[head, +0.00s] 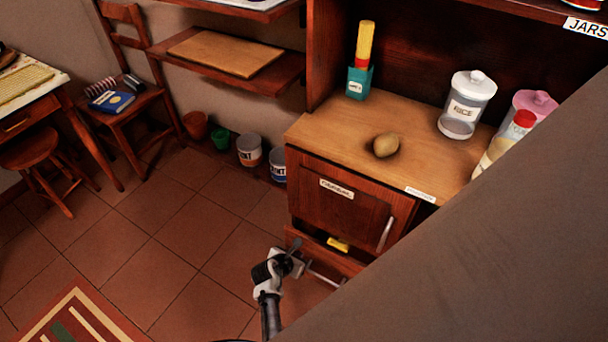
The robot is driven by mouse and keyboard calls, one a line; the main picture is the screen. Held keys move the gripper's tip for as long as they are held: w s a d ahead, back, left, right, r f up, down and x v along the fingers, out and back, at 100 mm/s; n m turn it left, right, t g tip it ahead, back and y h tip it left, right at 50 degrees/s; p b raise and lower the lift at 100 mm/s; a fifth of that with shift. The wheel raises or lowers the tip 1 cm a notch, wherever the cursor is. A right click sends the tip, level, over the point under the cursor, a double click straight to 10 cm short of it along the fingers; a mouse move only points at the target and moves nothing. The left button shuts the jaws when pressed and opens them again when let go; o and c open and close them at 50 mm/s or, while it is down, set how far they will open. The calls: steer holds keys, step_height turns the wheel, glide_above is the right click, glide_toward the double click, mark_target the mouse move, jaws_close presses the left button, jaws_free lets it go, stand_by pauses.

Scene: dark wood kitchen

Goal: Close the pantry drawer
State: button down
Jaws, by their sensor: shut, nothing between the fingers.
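The pantry drawer (349,268) is the low wooden drawer beneath the cabinet door. It stands partly open, and a small yellow item (338,244) shows inside it. A pale metal bar handle (325,277) runs along the drawer's front. My gripper (295,246) is shut and empty, at the left end of the drawer front near the handle. I cannot tell whether it touches the drawer. The drawer's right part is hidden behind the large grey surface at the lower right.
The cabinet door (338,203) above the drawer is closed. A potato-like item (386,145), a rice jar (466,105) and a teal holder (359,82) stand on the counter. Paint cans (249,150) line the wall. The tiled floor (190,235) left of my gripper is clear.

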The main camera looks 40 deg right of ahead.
steer(key=shift+w+d+f, duration=0.1)
steer(key=shift+w+d, duration=0.2)
steer(key=shift+d, duration=0.4)
steer(key=shift+w+d+f, duration=0.15)
steer(key=shift+w+d, duration=0.15)
steer(key=shift+d, duration=0.45)
steer(key=shift+w+d+f, duration=0.1)
steer(key=shift+w+d, duration=0.2)
steer(key=shift+d, duration=0.4)
steer(key=d, duration=0.1)
steer(key=w+d, duration=0.1)
steer(key=d, duration=0.2)
steer(key=shift+w, duration=0.35)
steer(key=shift+r, duration=0.25)
